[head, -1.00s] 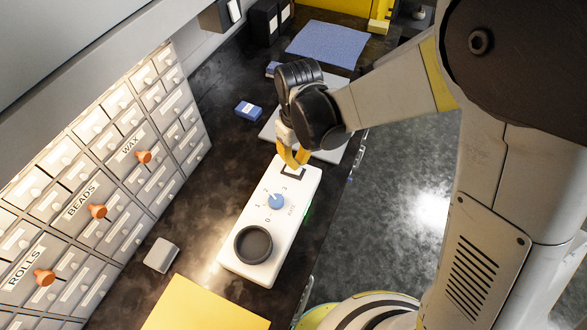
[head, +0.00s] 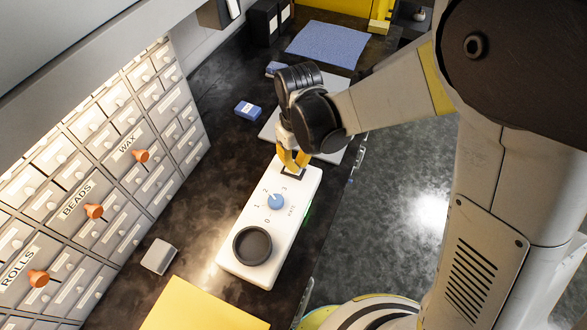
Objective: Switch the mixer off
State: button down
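The mixer (head: 284,229) is a long white box on the dark counter. It carries a blue knob (head: 275,202) with the numbers 0 to 3 around it. Which number the knob points to is too small to tell. My gripper (head: 292,162) points down over the far end, by the square outline and beyond the knob. Its yellow fingers look apart with nothing visible between them. Whether they touch the mixer is unclear.
Drawers labelled WAX, BEADS and ROLLS (head: 75,205) with orange knobs line the left. A grey block (head: 159,256) and a yellow sheet (head: 205,306) lie near the mixer. A small blue box (head: 247,110) and a blue mat (head: 328,45) lie farther back.

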jog(key=shift+f+b, duration=0.8)
jog(key=shift+f, duration=0.2)
jog(key=shift+r, duration=0.1)
dwell(0.3)
jog(key=shift+r+p, duration=2.45)
jog(key=shift+r, duration=1)
jog(key=shift+d+r, duration=0.2)
jog(key=shift+d, duration=0.1)
jog(key=s+d+r+m+t+b, duration=0.3)
jog(key=s+d+m+b, duration=0.1)
jog(key=d, duration=0.6)
jog(key=s+d+r+m+t+b, duration=0.3)
jog(key=s+d+m+t+b, duration=0.1)
jog(key=d, duration=0.7)
jog(key=shift+s+r, duration=0.2)
jog(key=shift+s, duration=0.25)
